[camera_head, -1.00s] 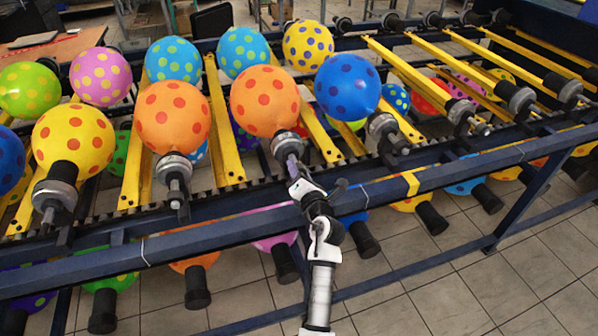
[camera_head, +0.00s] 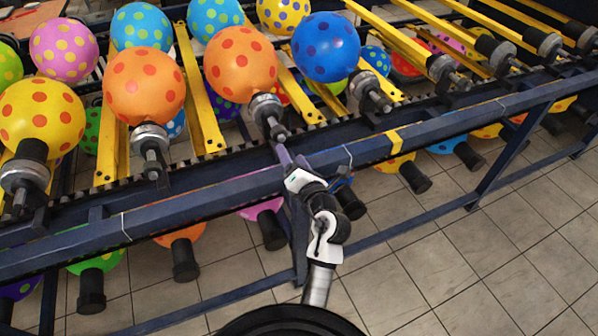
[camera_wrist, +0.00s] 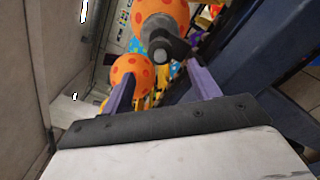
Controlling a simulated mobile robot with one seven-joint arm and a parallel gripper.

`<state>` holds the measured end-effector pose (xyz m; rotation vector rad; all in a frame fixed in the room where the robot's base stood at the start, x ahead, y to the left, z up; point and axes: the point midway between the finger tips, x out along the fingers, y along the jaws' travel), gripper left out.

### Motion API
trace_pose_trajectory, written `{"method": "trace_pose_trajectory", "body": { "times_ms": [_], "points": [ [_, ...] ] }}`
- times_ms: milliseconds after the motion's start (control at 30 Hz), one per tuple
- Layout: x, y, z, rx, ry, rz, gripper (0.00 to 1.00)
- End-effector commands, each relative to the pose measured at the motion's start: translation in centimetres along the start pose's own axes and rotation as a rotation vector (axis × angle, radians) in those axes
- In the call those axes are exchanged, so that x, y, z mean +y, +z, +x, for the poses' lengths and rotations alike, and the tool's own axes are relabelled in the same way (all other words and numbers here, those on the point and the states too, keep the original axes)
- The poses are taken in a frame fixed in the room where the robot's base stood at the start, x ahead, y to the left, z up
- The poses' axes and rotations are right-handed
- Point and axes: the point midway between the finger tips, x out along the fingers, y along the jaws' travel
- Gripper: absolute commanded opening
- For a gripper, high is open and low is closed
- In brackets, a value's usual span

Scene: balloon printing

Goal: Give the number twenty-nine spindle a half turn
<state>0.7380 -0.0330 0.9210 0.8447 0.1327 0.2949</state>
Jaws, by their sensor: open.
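My gripper (camera_head: 281,153) is open and empty, its two purple fingers pointing at a spindle (camera_head: 267,108) with a grey collar and dark end that carries an orange dotted balloon (camera_head: 240,61). The fingertips stand just short of this spindle's near end. In the wrist view the spindle (camera_wrist: 163,42) shows end-on, in line with the gap between the fingers (camera_wrist: 160,70), with the orange balloon (camera_wrist: 160,13) behind it. No spindle numbers are legible, so I cannot tell which one is twenty-nine.
Neighbouring spindles hold another orange balloon (camera_head: 144,85) on the left and a blue one (camera_head: 326,48) on the right. A dark blue rail (camera_head: 440,128) runs under my gripper along the rack. More balloons hang below. The tiled floor (camera_head: 440,250) in front is free.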

Motion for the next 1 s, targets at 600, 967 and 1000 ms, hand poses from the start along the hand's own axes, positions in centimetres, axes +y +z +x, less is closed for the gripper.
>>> {"method": "trace_pose_trajectory", "body": {
  "times_ms": [600,967,1000],
  "points": [
    [0.0,0.1,-4.0,0.0,0.0,-0.002,0.61],
    [1.8,-0.1,-3.3,-0.001,0.058,0.01,0.61],
    [3.3,-0.1,-2.9,-0.003,0.104,0.022,0.61]
  ]
}}
